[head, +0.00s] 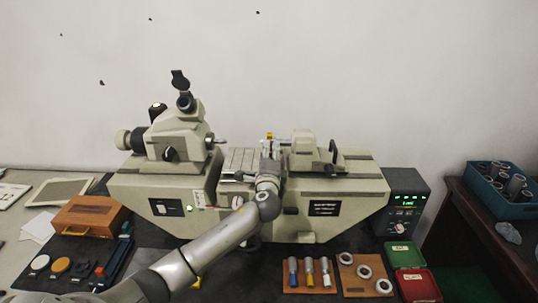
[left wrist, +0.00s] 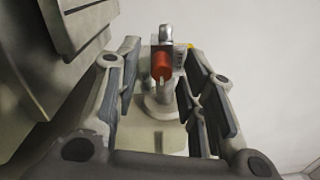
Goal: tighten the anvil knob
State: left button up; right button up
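The beige measuring machine (head: 165,190) stands against the wall in the head view. My left arm reaches over its front, and the left gripper (head: 268,160) is at its middle, by the right-hand head block (head: 304,150). In the left wrist view the gripper (left wrist: 160,75) is open, with a gap between its fingers. A red cylindrical knob (left wrist: 162,62) and a grey metal post (left wrist: 160,103) show in that gap, apart from both fingers. I cannot tell whether the red part is the anvil knob. The gripper hides part of the machine's middle in the head view. My right gripper is not in view.
Three handled gauges (head: 309,272) and a wooden board of rings (head: 364,273) lie in front. A green box (head: 404,254) and red tray (head: 418,286) are at right, below a dark control box (head: 406,205). A wooden case (head: 90,215) is at left.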

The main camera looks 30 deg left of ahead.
pick_arm(q)
jog(key=v, duration=1.2)
dwell(0.6)
